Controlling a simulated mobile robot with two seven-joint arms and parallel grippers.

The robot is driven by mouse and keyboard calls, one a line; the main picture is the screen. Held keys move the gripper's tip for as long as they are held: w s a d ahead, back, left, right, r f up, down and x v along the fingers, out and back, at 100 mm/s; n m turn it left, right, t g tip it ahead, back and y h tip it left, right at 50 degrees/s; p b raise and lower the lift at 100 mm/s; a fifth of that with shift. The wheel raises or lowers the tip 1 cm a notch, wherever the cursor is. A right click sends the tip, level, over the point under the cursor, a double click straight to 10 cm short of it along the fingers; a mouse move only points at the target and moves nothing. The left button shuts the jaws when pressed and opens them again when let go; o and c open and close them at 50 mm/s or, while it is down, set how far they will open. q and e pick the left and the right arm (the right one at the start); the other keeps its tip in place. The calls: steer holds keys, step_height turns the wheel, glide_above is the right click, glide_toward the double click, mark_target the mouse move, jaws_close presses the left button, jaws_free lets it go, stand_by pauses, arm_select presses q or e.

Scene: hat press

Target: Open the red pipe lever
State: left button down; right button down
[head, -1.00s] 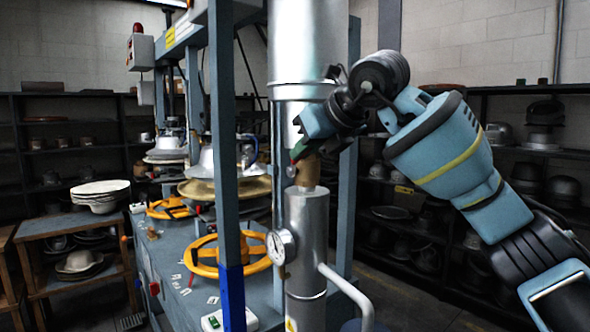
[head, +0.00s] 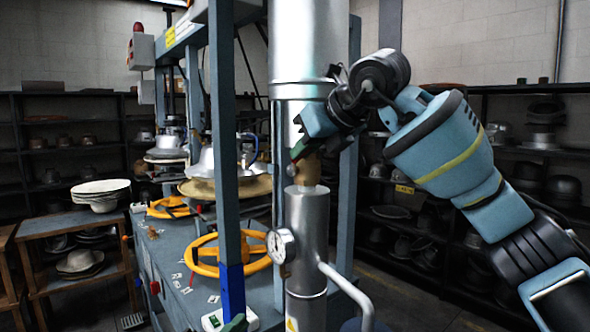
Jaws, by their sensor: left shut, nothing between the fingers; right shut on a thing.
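The red pipe lever (head: 297,151) is mostly hidden by my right gripper. Only a small red part shows, next to the brass valve fitting (head: 308,170) on the vertical metal pipe (head: 307,225). My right gripper (head: 301,146) reaches in from the right and is shut on the lever at the pipe.
A pressure gauge (head: 280,245) and a curved grey side pipe (head: 345,287) project from the pipe below the lever. A blue-grey frame post (head: 227,150) and yellow handwheels (head: 232,255) stand to the left. Shelves of hats (head: 405,215) line the back.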

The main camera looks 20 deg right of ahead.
steer(key=shift+r, duration=0.2)
arm_select(q)
steer(key=d+r+m+g+h, duration=0.1)
steer(key=d+r+m+g, duration=0.1)
steer(key=r+m, duration=0.6)
steer(key=d+r+m+g+h, duration=0.2)
steer(key=d+r+m, duration=0.1)
steer(key=r+m, duration=0.6)
steer(key=shift+s+r, duration=0.4)
steer(key=shift+r, duration=1.3)
steer(key=w+d+r, duration=0.5)
steer(key=w+d, duration=0.1)
steer(key=d, duration=0.1)
steer(key=shift+w+d+r, duration=0.15)
steer(key=shift+w+d, duration=0.25)
steer(key=shift+r, duration=0.1)
